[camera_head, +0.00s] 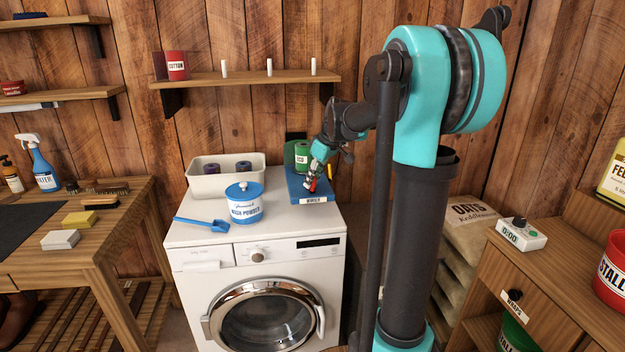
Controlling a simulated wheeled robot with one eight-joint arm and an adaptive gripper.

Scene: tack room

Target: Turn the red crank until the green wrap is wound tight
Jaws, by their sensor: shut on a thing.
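The blue winder (316,201) stands on the right part of the white washing machine's top, with a label on its front. The green wrap (302,158) shows as a roll at the back of the winder, with a lighter green piece to its left. The red crank (313,186) shows as a small red bit at my gripper. My gripper (310,182) comes down from the upper right and is shut on the red crank. The fingers are small here and hide much of the crank. How tight the wrap is wound I cannot tell.
The washing machine (205,235) also carries a blue-lidded wash powder tub (244,205), a blue scoop (203,224) and a pale tray (199,170) with dark rolls. A pegged shelf (250,78) hangs above. A workbench (100,235) stands left, a wooden cabinet (540,275) right.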

